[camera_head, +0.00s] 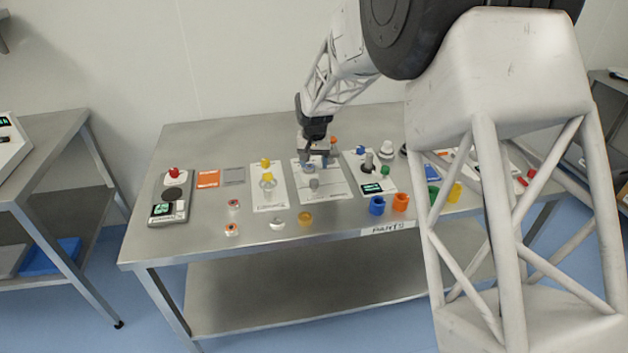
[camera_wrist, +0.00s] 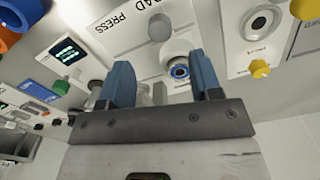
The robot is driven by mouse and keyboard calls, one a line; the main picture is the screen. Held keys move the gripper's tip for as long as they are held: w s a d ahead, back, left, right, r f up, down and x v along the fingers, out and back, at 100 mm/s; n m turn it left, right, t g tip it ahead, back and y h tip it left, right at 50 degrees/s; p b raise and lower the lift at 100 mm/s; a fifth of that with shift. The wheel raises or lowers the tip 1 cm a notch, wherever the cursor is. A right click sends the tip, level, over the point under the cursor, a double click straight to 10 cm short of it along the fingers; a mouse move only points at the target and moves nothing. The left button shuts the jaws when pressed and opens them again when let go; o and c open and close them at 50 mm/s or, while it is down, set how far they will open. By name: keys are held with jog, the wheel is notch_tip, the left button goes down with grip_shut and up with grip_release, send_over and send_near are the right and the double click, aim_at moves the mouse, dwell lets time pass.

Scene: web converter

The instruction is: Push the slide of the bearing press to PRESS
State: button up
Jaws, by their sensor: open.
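The bearing press appears to be the white plate (camera_head: 335,188) in the middle of the table, printed with PRESS and a partly cut-off LOAD in the wrist view (camera_wrist: 130,42). A grey round knob (camera_head: 314,184), probably its slide, stands on the plate; it also shows in the wrist view (camera_wrist: 160,27). A pale ring with a blue inner edge (camera_wrist: 180,69) lies behind the knob, between my fingertips in the picture. My gripper (camera_head: 318,162) is open and empty over the plate's back end, its blue fingers apart in the wrist view (camera_wrist: 163,82). Contact cannot be told.
To the left is a plate with a yellow knob (camera_head: 267,176). To the right is a plate with a dark display (camera_head: 373,188) and a grey post (camera_head: 368,162). A blue cup (camera_head: 377,205) and an orange cup (camera_head: 401,202) stand near the front edge.

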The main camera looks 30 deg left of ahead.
aim_at(314, 181)
jog(key=shift+f, duration=3.7)
